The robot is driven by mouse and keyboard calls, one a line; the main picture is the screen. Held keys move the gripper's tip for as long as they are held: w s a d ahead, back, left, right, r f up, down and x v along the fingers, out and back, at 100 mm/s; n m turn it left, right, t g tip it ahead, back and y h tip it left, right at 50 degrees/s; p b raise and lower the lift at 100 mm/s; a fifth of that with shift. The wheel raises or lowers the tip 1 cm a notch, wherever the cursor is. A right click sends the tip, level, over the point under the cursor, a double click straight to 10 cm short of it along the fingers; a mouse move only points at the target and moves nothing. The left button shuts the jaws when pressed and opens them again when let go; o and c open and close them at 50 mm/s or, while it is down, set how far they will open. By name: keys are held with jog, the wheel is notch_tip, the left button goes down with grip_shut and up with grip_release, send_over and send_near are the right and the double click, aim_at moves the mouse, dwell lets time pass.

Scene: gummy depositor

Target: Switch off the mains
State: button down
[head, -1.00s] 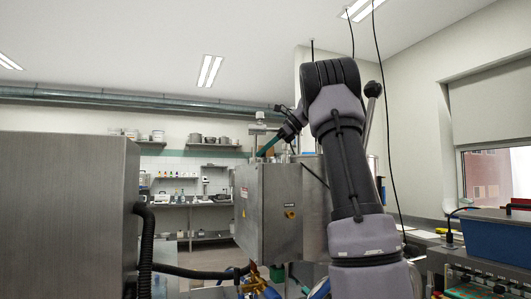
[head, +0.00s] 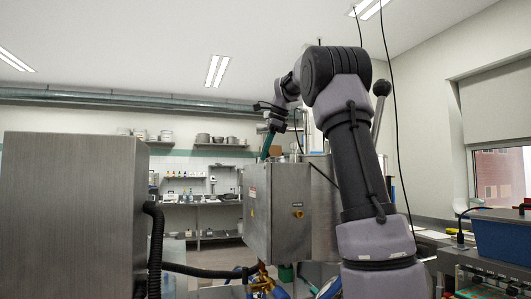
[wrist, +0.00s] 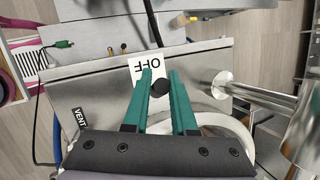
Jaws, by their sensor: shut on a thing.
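In the wrist view, the two green fingers of my gripper (wrist: 163,82) are shut on a round black knob (wrist: 160,87). The knob is at the fingertips, over a white label reading OFF (wrist: 147,66), which appears upside down. A black VENT label (wrist: 80,117) is on the same steel top, to the left. The knob's base is hidden.
A large steel box (head: 70,215) with a black hose fills the left of the head view. A steel pipe (wrist: 270,97) is right of my fingers in the wrist view. A blue bin (head: 503,236) stands at the far right.

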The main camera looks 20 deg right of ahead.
dwell(0.3)
jog(key=c, duration=0.8)
grip_release()
jog(key=shift+o, duration=0.2)
jog(key=v, duration=1)
jog(key=shift+d+r, duration=0.15)
jog(key=shift+r, duration=0.2)
jog(key=shift+s, duration=0.2)
